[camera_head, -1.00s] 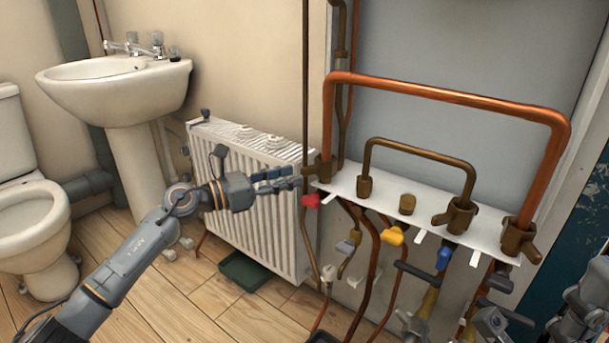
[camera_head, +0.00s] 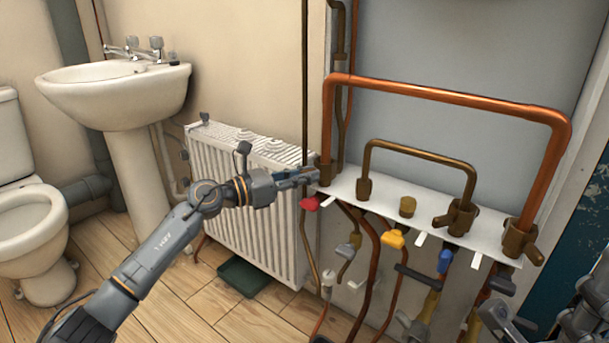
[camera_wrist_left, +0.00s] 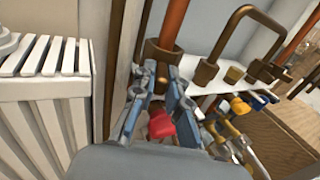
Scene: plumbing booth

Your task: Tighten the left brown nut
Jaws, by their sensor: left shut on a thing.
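The left brown nut (camera_head: 325,173) sits at the foot of the thick copper pipe (camera_head: 328,120), at the left end of the white shelf. In the left wrist view the nut (camera_wrist_left: 160,54) is just beyond my fingertips. My left gripper (camera_head: 308,177) reaches it from the left and is shut on the nut's side handle, which the fingers mostly hide. In the left wrist view the fingers (camera_wrist_left: 161,76) stand on both sides of it. Parts of my right gripper (camera_head: 500,320) show at the lower right edge; its jaws are unclear.
The white shelf (camera_head: 400,208) carries several other brown fittings. A red valve handle (camera_head: 312,203) hangs just below the left gripper, with yellow (camera_head: 396,238) and blue (camera_head: 445,260) ones farther right. A white radiator (camera_head: 250,215) stands close at left, with a dark tray (camera_head: 243,277) on the floor.

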